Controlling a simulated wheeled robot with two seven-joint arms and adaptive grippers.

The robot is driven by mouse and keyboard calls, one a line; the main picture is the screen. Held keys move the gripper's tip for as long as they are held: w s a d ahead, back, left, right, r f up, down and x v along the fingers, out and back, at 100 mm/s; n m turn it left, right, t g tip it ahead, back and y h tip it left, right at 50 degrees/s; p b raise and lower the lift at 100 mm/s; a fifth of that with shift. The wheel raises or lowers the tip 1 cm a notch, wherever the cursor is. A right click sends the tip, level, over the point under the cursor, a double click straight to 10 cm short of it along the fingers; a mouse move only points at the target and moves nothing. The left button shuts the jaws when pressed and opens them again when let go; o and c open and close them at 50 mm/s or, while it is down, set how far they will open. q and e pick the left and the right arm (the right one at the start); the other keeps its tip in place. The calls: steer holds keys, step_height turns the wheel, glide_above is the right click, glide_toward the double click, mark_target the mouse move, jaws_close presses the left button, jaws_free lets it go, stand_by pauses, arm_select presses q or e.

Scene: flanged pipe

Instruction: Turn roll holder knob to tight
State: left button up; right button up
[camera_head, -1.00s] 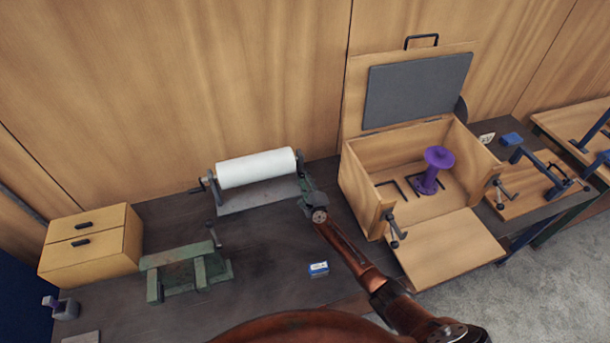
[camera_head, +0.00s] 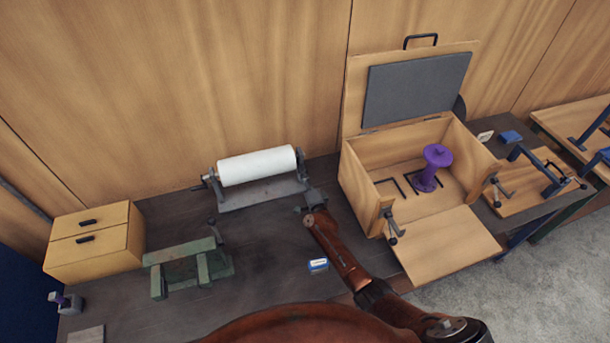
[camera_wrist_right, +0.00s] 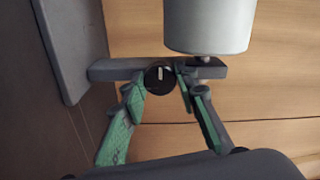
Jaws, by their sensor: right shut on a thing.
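The roll holder (camera_head: 262,196) is a grey stand on the bench with a white roll (camera_head: 256,166) lying across it. The roll also shows in the right wrist view (camera_wrist_right: 210,22), next to the holder's grey upright (camera_wrist_right: 118,70). A round black knob (camera_wrist_right: 158,78) with a pale line mark sits at that upright. My right gripper (camera_head: 308,198) is at the holder's right end. Its green fingers (camera_wrist_right: 161,88) are closed on the knob, one on each side. In the head view the gripper hides the knob. My left gripper is in neither view.
An open wooden box (camera_head: 360,205) with a purple spool (camera_head: 428,172) stands right of my right arm. A green stand (camera_head: 188,265) and a small drawer unit (camera_head: 90,262) are on the left. A small blue-and-white box (camera_head: 318,265) lies close to my forearm.

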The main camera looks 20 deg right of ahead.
steer(key=shift+o, duration=0.2)
steer(key=shift+f, duration=0.15)
steer(key=o, duration=1.1)
steer(key=s, duration=1.2)
steer(key=shift+d, duration=0.2)
